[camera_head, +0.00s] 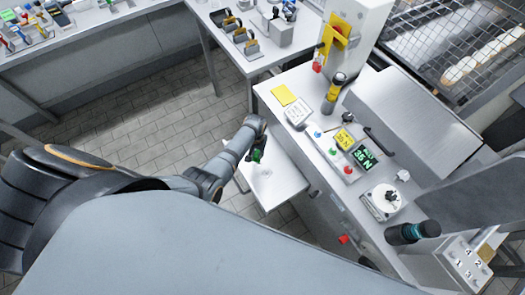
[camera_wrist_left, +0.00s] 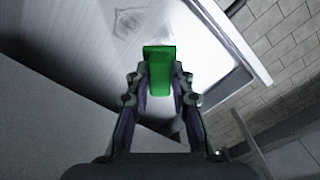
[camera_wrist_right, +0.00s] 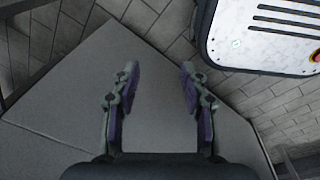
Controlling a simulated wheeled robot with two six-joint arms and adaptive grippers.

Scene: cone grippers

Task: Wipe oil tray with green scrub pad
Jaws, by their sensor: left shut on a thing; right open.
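The green scrub pad (camera_head: 257,156) is held by my left gripper (camera_head: 256,146) over the oil tray (camera_head: 277,186), a pale flat tray jutting from the front of the machine. In the left wrist view the pad (camera_wrist_left: 159,72) is pinched between both fingers of my left gripper (camera_wrist_left: 160,88). The tray (camera_wrist_left: 200,48) there shows a faint dark smudge behind the pad. I cannot tell whether the pad touches the tray. My right gripper (camera_wrist_right: 154,88) is open and empty in the right wrist view, away from the tray.
The machine bench (camera_head: 290,125) beside the tray carries a yellow note, switches, a green display (camera_head: 364,157) and a dial. A red button (camera_head: 343,239) sits on its front. Another table (camera_head: 245,62) with tools stands behind. Tiled floor (camera_head: 150,125) lies open to the left.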

